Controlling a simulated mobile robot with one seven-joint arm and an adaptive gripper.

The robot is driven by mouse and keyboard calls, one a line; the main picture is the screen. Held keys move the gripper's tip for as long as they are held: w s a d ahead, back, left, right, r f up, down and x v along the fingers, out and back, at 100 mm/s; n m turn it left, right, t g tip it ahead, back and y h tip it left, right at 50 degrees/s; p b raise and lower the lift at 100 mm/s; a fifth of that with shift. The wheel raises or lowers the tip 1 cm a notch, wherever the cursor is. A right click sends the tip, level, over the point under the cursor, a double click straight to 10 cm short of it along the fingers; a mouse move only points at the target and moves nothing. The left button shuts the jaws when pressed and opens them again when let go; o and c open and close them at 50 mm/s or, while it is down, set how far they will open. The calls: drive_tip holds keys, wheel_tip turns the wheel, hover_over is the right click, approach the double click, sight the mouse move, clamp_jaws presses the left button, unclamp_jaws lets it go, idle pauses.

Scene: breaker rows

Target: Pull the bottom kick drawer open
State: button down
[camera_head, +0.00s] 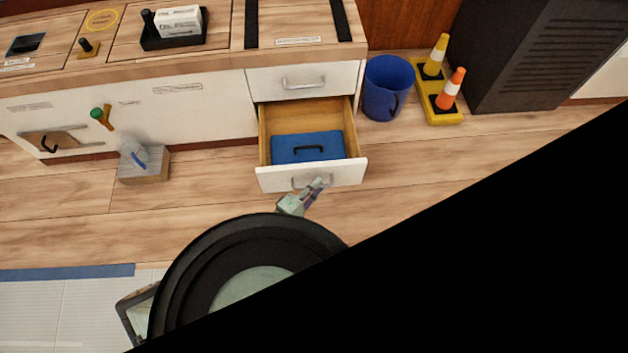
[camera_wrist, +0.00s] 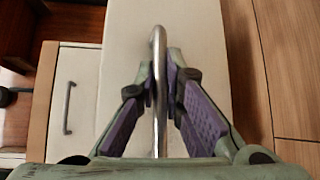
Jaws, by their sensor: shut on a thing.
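The bottom drawer (camera_head: 308,178) is pulled out from the white cabinet, below a closed upper drawer. Its white front carries a metal bar handle, which shows upright in the wrist view (camera_wrist: 159,60). My gripper (camera_head: 316,186) is at the front of this drawer. In the wrist view, the purple pads of my gripper (camera_wrist: 163,90) are closed on the handle from both sides. Inside the drawer lies a blue case (camera_head: 306,148) with a black handle. Part of the drawer handle is hidden behind my gripper in the head view.
The closed upper drawer (camera_head: 304,78) sits above. A blue bucket (camera_head: 387,88) and a yellow stand with cones (camera_head: 440,98) are to the right, beside a dark cabinet (camera_head: 545,50). A grey box (camera_head: 144,163) stands left. Wooden floor in front is clear.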

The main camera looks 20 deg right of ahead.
drive_tip(key=c, duration=1.7)
unclamp_jaws()
drive_tip(key=v, duration=1.2)
drive_tip(key=shift+s, duration=0.1)
drive_tip(key=shift+r, duration=0.1)
